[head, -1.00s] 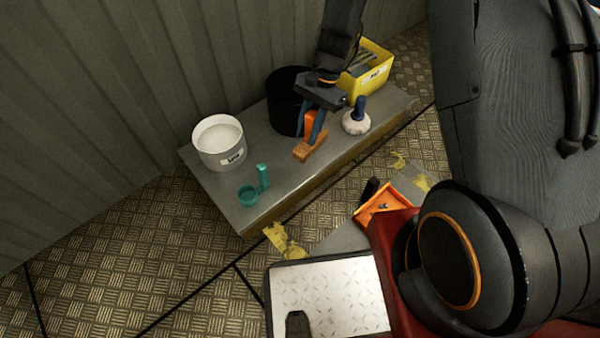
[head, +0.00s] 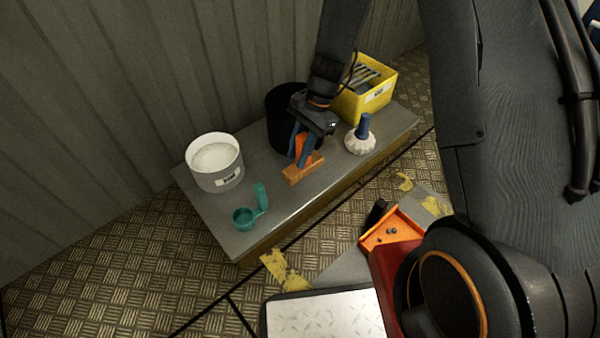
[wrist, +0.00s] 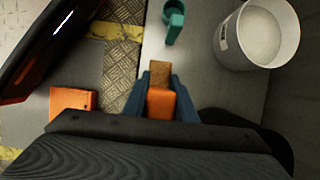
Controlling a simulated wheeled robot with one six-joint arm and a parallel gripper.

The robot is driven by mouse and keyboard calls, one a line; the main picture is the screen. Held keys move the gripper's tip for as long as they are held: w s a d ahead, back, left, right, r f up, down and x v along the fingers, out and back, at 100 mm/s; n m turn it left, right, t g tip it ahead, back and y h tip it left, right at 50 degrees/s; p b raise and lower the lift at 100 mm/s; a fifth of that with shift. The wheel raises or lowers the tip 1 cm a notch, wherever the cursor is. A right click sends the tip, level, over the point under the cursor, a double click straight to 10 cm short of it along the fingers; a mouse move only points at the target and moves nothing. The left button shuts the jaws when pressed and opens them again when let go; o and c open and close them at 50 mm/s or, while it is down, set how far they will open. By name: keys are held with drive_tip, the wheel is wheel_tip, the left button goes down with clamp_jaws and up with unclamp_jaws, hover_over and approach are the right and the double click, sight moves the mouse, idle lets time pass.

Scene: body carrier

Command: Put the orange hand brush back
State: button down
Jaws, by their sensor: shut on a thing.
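The orange hand brush (head: 303,170) has an orange grip and a brown-orange block at its lower end. My gripper (head: 305,152) is shut on the orange grip, with a blue finger on each side. In the wrist view the brush (wrist: 161,104) sits between the blue fingers of my gripper (wrist: 166,98), its block pointing away. The brush is over the grey bench (head: 222,212), in front of the black bucket (head: 283,122). I cannot tell whether its block touches the bench top.
A white tub (head: 214,160) and a teal scoop (head: 252,208) stand left on the bench. A white brush with a blue handle (head: 361,138) and a yellow bin (head: 372,95) are to the right. An orange tray (head: 392,232) is below, in front of the bench.

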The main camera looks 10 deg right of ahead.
sight(299, 174)
drive_tip(key=shift+f+b, duration=1.7)
drive_tip(key=shift+f, duration=2.75)
drive_tip(key=shift+f, duration=0.2)
drive_tip(key=c, duration=1.5)
unclamp_jaws()
drive_tip(key=shift+o, duration=0.2)
drive_tip(key=shift+b, duration=0.5)
